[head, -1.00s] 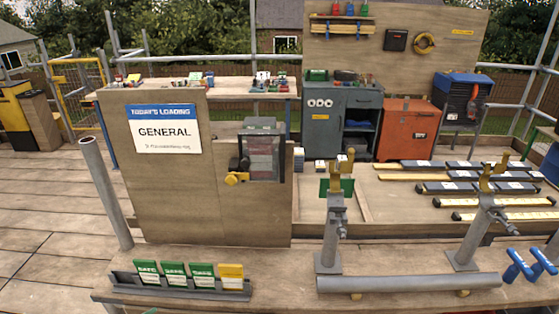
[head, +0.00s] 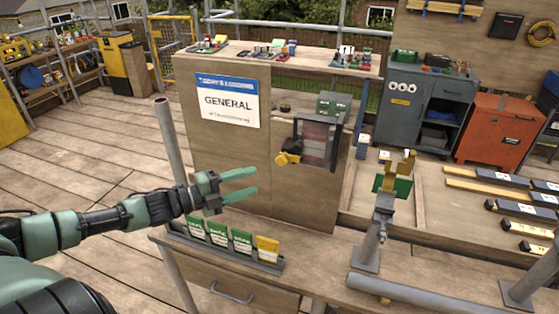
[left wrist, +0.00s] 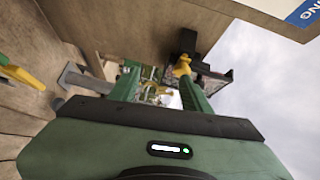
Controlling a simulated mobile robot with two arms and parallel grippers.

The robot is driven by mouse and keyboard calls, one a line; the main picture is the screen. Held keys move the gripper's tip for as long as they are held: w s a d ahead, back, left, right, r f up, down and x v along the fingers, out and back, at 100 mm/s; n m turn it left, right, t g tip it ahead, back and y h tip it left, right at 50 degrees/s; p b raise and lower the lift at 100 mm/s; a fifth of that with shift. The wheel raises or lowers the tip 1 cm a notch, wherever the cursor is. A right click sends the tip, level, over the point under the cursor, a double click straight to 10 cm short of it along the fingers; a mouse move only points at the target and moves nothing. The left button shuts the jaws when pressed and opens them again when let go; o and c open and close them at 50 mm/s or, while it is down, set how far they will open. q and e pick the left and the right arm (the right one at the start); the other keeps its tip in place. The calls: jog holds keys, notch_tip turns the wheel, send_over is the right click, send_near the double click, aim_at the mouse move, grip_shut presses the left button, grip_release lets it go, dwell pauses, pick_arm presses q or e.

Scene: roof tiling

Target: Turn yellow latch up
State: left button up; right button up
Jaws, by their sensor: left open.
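The yellow latch (head: 287,158) is a small knob-like piece on a dark mount, at the left edge of a clear-fronted box (head: 316,143) on the plywood panel (head: 231,145). My left gripper (head: 255,182) is open and empty in front of the panel, to the left of the latch and a little lower, with its green fingers pointing right. The latch also shows in the left wrist view (left wrist: 182,65), beyond the fingers and partly hidden by one. My right gripper is in neither view.
A "GENERAL" sign (head: 228,101) is on the panel. Below my gripper, a rack (head: 228,247) holds several green cards and a yellow one. A metal post (head: 177,150) stands left of the panel. A stand with a green plate (head: 393,184) rises to the right of the latch.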

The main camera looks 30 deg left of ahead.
aim_at(279, 162)
pick_arm(q)
jog(key=w+d+r, duration=0.1)
jog(key=w+d+r+m+h, duration=0.1)
jog(key=w, duration=0.1)
jog(key=w+d+r+m, duration=0.1)
jog(key=w+r, duration=0.1)
jog(key=shift+w+d, duration=0.1)
jog(key=shift+w, duration=0.15)
jog(key=shift+w+d, duration=0.3)
jog(key=shift+w, duration=0.25)
jog(key=shift+w+d+f, duration=0.1)
jog(key=shift+w+d, duration=0.2)
jog(key=shift+w, duration=0.2)
